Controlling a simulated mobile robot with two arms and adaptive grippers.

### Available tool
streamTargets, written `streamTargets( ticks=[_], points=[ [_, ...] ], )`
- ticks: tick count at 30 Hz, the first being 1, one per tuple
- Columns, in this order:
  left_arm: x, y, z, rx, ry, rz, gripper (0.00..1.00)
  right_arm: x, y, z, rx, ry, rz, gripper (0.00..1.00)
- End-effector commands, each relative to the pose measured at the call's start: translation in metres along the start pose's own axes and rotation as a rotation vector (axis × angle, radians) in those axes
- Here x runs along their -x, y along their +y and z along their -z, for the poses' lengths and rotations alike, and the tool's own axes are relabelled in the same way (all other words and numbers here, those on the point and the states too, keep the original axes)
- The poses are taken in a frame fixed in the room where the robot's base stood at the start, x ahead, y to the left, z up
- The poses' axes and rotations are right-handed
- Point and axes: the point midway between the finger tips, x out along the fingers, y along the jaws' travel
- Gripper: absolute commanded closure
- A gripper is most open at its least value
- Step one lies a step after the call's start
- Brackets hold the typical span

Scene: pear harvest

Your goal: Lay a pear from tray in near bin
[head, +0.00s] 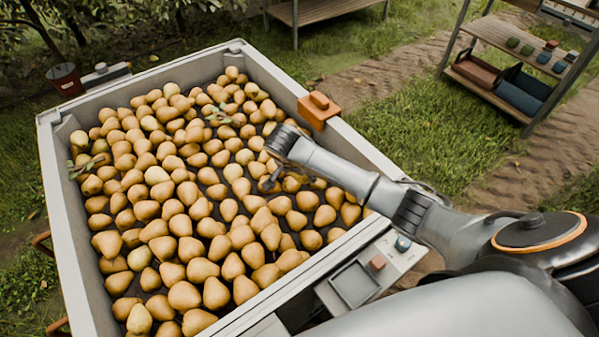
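A large grey bin (62,235) full of yellow-brown pears (185,248) fills the left and middle of the head view. A small grey tray (354,285) sits on a side shelf at the bin's near right edge; it looks empty. My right arm reaches in from the right over the bin. My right gripper (270,181) points down among or just above the pears at the bin's right part. Its fingers are small and dark, partly hidden by the wrist, and I cannot tell whether they hold a pear. My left gripper is out of view.
An orange block-like fitting (318,110) sits on the bin's right rim. A reddish block (377,262) and a teal knob (402,243) are beside the tray. A dark red pot (65,79) is at the far left corner. A shelf rack (510,45) stands at the upper right, beyond grass.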

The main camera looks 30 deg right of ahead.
Motion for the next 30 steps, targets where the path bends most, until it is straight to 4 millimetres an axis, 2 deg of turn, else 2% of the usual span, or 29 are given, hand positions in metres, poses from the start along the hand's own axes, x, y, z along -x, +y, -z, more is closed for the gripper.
streamTargets(
  ticks=[30],
  points=[
    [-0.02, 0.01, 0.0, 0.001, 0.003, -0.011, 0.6, -0.045, 0.0, -0.019, 0.0, 0.0, 0.0, 0.69]
  ],
)
